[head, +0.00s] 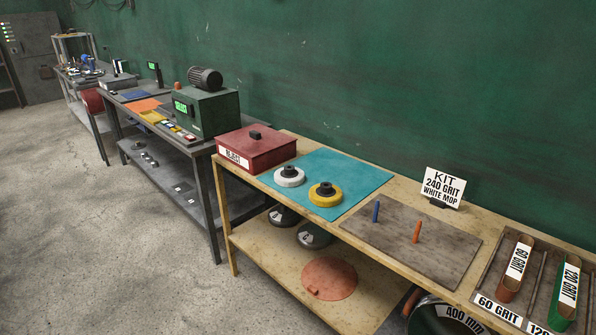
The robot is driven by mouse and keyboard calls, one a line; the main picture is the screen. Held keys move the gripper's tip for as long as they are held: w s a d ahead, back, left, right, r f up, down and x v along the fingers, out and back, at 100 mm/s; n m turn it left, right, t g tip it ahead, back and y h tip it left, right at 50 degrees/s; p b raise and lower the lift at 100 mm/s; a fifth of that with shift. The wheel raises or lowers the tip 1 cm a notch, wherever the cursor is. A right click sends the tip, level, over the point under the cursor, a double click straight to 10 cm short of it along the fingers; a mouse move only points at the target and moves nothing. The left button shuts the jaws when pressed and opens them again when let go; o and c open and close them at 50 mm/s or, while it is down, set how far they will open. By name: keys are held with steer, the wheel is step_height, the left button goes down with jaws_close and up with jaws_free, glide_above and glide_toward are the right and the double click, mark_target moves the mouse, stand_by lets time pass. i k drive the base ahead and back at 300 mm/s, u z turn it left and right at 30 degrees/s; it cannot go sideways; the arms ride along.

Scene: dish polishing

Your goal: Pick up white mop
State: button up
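The white mop (289,177) is a round white disc with a black hub on top. It lies flat on the teal mat (352,177) on the wooden bench, at the mat's left part. A yellow mop (326,195) of the same shape lies just to its right, apart from it. My gripper is not in view.
A red lidded box labelled REJECT (256,150) stands left of the mat. A brown board (445,249) with blue and orange pegs lies to the right, behind it a KIT sign (443,187) reading 240 GRIT WHITE MOP. Grit belts stand far right. The floor (120,240) at left is clear.

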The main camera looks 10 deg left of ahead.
mark_target(289, 176)
steer(key=u, duration=0.15)
steer(key=i, duration=1.05)
steer(key=u, duration=0.55)
